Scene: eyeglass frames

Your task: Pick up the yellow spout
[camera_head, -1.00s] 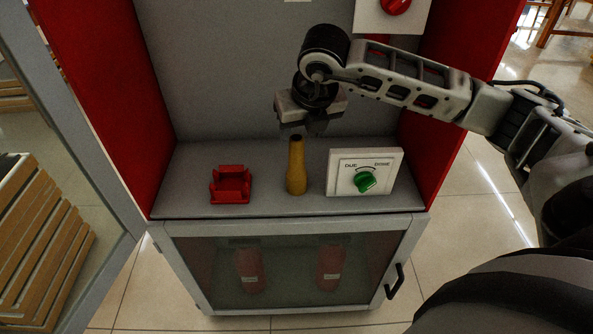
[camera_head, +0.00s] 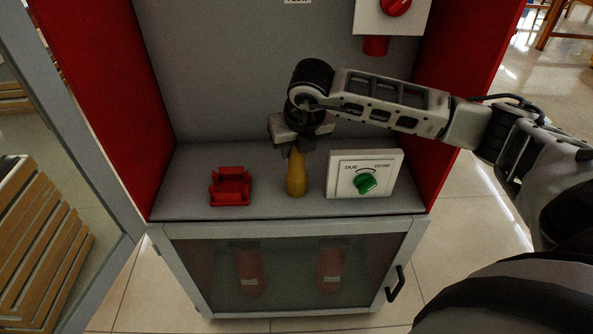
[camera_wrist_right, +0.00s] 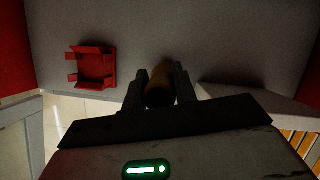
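The yellow spout (camera_head: 296,177) stands upright on the grey shelf, between a red bracket and a white dial panel. My right gripper (camera_head: 296,150) points down over it, with its fingers at the spout's upper part, hiding the top. In the right wrist view, the spout (camera_wrist_right: 159,88) lies in shadow between the two fingers of the right gripper (camera_wrist_right: 160,82). The fingers are close to its sides; I cannot tell whether they press on it. My left gripper is not in view.
The red bracket (camera_head: 231,187) sits left of the spout on the shelf (camera_head: 180,193). The white panel with a green dial (camera_head: 365,184) stands close on the right. Red side walls (camera_head: 110,110) and a grey back wall enclose the shelf. A glass-fronted cabinet (camera_head: 295,270) is below.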

